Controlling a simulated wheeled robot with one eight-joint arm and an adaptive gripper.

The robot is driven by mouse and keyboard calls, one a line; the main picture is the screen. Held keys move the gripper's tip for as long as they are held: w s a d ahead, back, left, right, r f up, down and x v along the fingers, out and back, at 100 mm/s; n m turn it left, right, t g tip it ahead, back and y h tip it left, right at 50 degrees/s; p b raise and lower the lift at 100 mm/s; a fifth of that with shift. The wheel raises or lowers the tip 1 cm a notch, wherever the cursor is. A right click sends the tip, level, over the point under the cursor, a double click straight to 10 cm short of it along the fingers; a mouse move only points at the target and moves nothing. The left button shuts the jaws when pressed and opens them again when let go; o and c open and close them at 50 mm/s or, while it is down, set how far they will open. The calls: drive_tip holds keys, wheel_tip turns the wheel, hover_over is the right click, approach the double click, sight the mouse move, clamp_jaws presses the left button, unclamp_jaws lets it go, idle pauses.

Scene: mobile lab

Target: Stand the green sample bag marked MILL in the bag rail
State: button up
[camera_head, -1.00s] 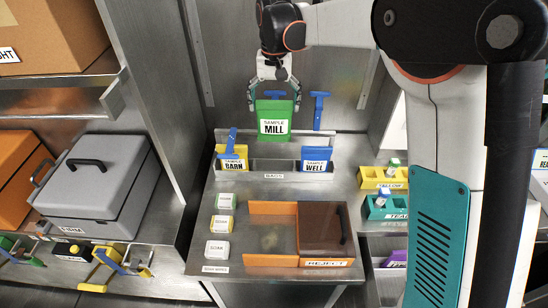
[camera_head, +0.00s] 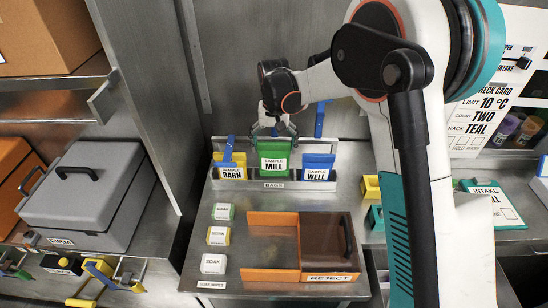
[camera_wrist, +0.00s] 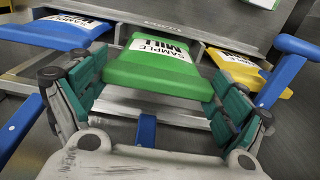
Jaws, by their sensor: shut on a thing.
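The green sample bag marked MILL (camera_head: 274,158) is upright in the middle of the bag rail (camera_head: 290,185), between two other bags. In the head view its lower edge is behind the rail's front wall. My gripper (camera_head: 273,133) is above it and shut on its top part. In the wrist view the green bag (camera_wrist: 155,68) lies between my two finger pads, with its MILL label on the far side. I cannot tell whether its base touches the rail's floor.
The yellow BARN bag (camera_head: 231,171) stands left in the rail and the blue WELL bag (camera_head: 318,174) right. Blue clips rise beside them. A grey case (camera_head: 75,205) stands left.

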drive_tip(key=shift+f+b, duration=0.5)
drive_tip(key=shift+f, duration=1.7)
drive_tip(key=shift+f, duration=0.1)
drive_tip(key=o, duration=1.2)
drive_tip(key=shift+c, duration=0.2)
wheel_tip(320, 180, up, 12)
drive_tip(key=p, duration=0.2)
drive_tip(key=shift+s+d+r+p, duration=0.1)
drive_tip(key=shift+r+p, duration=0.15)
drive_tip(key=shift+p, duration=0.15)
